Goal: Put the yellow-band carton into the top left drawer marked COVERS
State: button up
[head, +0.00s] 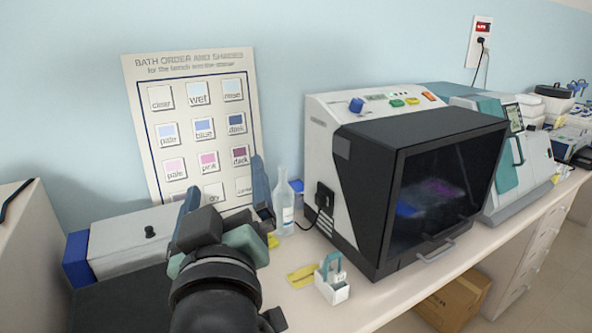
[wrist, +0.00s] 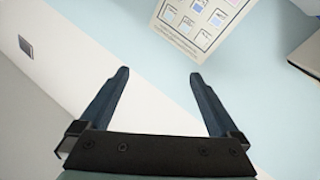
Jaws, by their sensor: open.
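My gripper (head: 225,177) is raised in front of the wall chart in the head view. Its two fingers are spread with nothing between them; the wrist view shows the same open gripper (wrist: 160,75). I cannot make out a yellow-band carton for certain. A flat yellow piece (head: 302,275) lies on the bench right of my gripper, and a small yellow patch (head: 273,241) shows by the bottle, partly hidden. Light-coloured drawer fronts (head: 541,247) show under the bench at the right. No COVERS marking is readable, and no drawer looks open.
A small white rack with a teal handle (head: 332,280) and a clear bottle (head: 284,205) stand on the bench. A large black-fronted machine (head: 415,190) fills the middle. A grey box with a black knob (head: 135,243) is at left. A cardboard box (head: 457,301) sits below the bench.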

jog(key=s+d+r+m+t+h, duration=0.1)
jog(key=s+d+r+m+t, duration=0.2)
jog(key=r, duration=0.7)
jog(key=s+d+r+m+t+h, duration=0.2)
jog(key=s+d+r+m+t, duration=0.2)
jog(key=s+r, duration=0.4)
notch_tip(320, 180, up, 3)
jog(key=d+t, duration=0.1)
jog(key=d, duration=0.1)
jog(key=shift+s+d+f+t+h, duration=0.15)
jog(key=shift+s+d+t+h, duration=0.15)
jog(key=shift+d, duration=0.1)
jog(key=shift+o, duration=0.2)
